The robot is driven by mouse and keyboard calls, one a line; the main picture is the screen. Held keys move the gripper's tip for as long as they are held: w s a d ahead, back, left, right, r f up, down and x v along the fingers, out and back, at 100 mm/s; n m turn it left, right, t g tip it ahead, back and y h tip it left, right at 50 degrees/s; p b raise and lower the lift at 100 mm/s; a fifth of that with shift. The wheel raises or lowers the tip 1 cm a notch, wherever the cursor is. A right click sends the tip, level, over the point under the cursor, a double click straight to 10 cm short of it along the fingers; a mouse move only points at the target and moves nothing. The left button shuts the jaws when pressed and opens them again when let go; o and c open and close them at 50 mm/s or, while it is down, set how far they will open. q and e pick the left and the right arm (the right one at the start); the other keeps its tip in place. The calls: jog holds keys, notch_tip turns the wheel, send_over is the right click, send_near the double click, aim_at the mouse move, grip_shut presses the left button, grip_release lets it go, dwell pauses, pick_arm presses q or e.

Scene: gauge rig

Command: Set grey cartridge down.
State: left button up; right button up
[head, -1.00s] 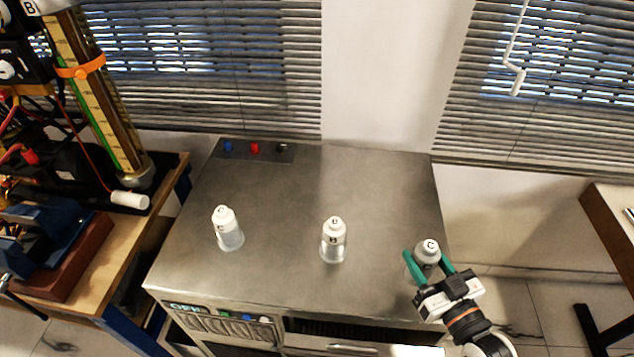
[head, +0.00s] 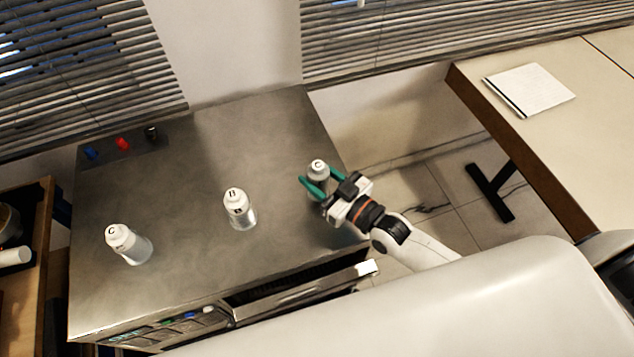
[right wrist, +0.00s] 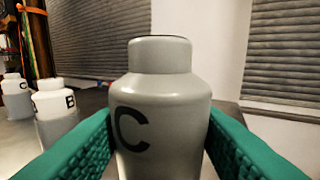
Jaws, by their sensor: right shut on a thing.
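The grey cartridge (head: 318,168), marked C, is in my right gripper (head: 323,183) at the right edge of the metal cabinet top (head: 200,140). In the right wrist view the cartridge (right wrist: 160,105) stands upright between the green fingers, which press on both its sides. Its base is hidden, so I cannot tell whether it touches the top. My left gripper is not in view.
Two white-capped clear cartridges stand on the cabinet top, one marked C (head: 128,243) at the left and one marked B (head: 239,209) in the middle. Small coloured knobs (head: 122,144) sit at the back left. A table (head: 545,140) with a white pad (head: 530,90) stands at the right.

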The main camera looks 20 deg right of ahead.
aim_at(326, 192)
notch_tip(326, 192, down, 3)
jog(key=shift+f, duration=0.15)
jog(key=shift+f, duration=0.1)
jog(key=o, duration=1.1)
jog(key=b+v, duration=0.2)
jog(key=v, duration=1)
